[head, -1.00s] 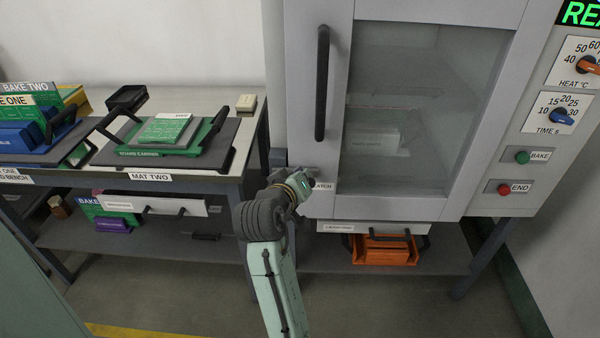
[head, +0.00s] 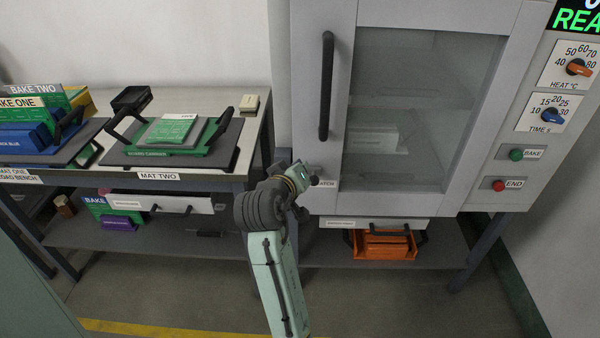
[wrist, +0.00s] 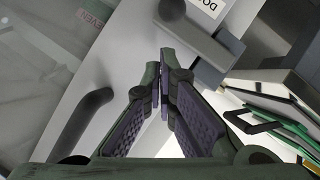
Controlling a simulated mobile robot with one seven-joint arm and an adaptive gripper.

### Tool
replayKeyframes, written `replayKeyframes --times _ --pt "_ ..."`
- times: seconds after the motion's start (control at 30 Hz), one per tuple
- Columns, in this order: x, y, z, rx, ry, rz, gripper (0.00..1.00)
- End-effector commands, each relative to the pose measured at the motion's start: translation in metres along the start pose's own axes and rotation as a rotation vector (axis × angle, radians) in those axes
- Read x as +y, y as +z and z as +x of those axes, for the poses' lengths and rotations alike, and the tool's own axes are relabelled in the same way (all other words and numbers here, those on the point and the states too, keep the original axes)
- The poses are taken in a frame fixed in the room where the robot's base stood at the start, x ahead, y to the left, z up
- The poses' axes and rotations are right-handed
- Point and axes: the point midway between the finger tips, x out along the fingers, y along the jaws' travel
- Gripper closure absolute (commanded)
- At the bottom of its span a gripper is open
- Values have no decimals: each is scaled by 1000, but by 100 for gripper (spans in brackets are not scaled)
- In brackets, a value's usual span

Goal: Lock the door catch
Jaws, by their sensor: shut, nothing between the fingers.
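The oven door (head: 350,100) looks closed, with a dark vertical handle (head: 327,85) on its left side. The door catch is at the door's lower left; in the head view my gripper (head: 306,174) mostly hides it and part of its label (head: 326,183). In the wrist view, the catch (wrist: 203,42) is a grey bar with a round dark end, beside a white label (wrist: 205,8). My gripper (wrist: 164,75) is shut and empty, its fingertips just short of the bar in that picture. I cannot tell if they touch it, or whether the catch is locked.
The door handle also shows in the wrist view (wrist: 80,122), left of the fingers. A bench (head: 250,125) on the left bears a board carrier (head: 165,150) and a mat. An orange tray (head: 385,245) sits below the oven. BAKE (head: 516,155) and END (head: 498,185) buttons are at right.

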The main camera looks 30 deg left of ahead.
Motion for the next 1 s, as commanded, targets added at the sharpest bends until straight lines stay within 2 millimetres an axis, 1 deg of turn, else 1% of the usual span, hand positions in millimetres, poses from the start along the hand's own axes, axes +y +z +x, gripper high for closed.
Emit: replayKeyframes --times 0.03,0.07,0.1,0.3,0.4,0.5,0.6,0.7,1.0 --pt "7 -7 0 -1 1 1 100" --pt "8 -10 0 -1 1 1 100" --pt "4 -5 -12 4 1 1 100" --pt "5 -5 -59 4 -1 1 100" --pt "6 -5 -77 3 -1 2 100" --pt "8 -5 -89 2 1 0 100" --pt "8 -5 -96 0 -1 0 100" --pt "8 -5 -99 -2 -1 0 100" --pt "8 -5 -99 -2 0 0 100"
